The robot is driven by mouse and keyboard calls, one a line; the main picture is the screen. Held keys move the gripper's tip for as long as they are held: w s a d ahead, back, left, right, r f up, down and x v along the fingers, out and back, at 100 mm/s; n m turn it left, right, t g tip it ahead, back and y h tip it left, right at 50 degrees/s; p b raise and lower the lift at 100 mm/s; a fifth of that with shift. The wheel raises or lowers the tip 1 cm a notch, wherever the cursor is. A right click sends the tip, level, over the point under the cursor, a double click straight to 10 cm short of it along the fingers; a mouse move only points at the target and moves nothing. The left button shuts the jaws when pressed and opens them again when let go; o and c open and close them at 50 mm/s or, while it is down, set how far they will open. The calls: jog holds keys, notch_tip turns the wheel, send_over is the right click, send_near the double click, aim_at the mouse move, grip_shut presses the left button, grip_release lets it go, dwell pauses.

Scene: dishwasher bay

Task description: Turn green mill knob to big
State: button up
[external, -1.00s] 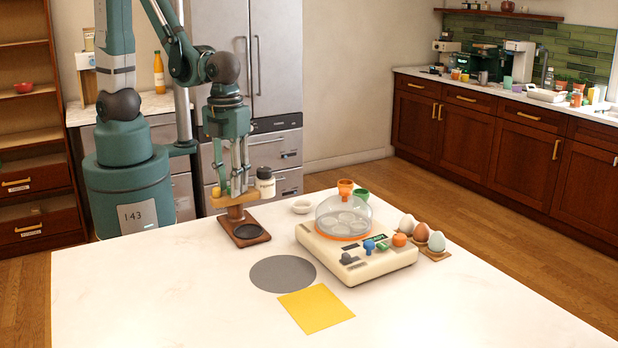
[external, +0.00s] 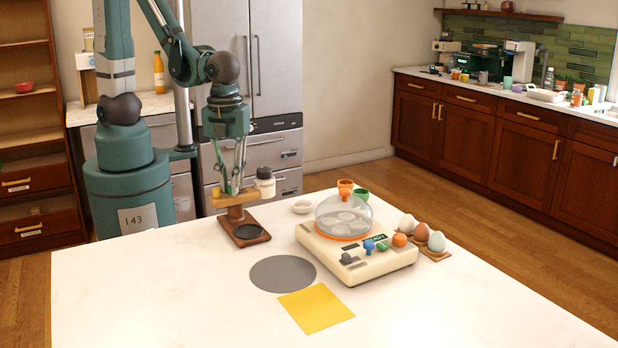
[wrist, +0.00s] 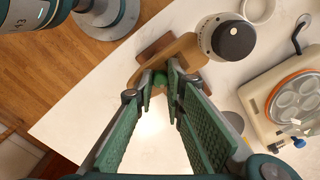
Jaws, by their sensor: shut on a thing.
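The mill stands at the table's back left edge, with a wooden bracket (external: 222,201) on a dark wooden base (external: 231,216). A white container with a black cap (external: 265,181) is at its right side and shows large in the wrist view (wrist: 207,38). In the wrist view, the green knob (wrist: 159,77) sits on the bracket between my fingertips. My gripper (wrist: 160,80) points down at the bracket and is shut on the knob. The fingers hide the knob in the external view (external: 233,191). I cannot read any size marking.
An egg cooker (external: 365,268) with a clear dome (external: 343,213) and coloured knobs stands right of the mill. A small white bowl (external: 302,207) is between them. Several eggs (external: 422,232) sit in a tray at right. A grey disc (external: 283,273) and yellow mat (external: 316,309) lie in front.

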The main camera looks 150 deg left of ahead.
jog(key=shift+n, duration=0.4)
jog(key=o, duration=0.9)
jog(key=shift+m, duration=0.4)
jog(key=shift+m+p, duration=0.85)
jog(key=shift+m, duration=1.05)
jog(key=shift+r, duration=3.75)
jog(key=shift+r+n+b, duration=0.75)
jog(key=shift+r+n, duration=1.15)
jog(key=shift+r, duration=0.35)
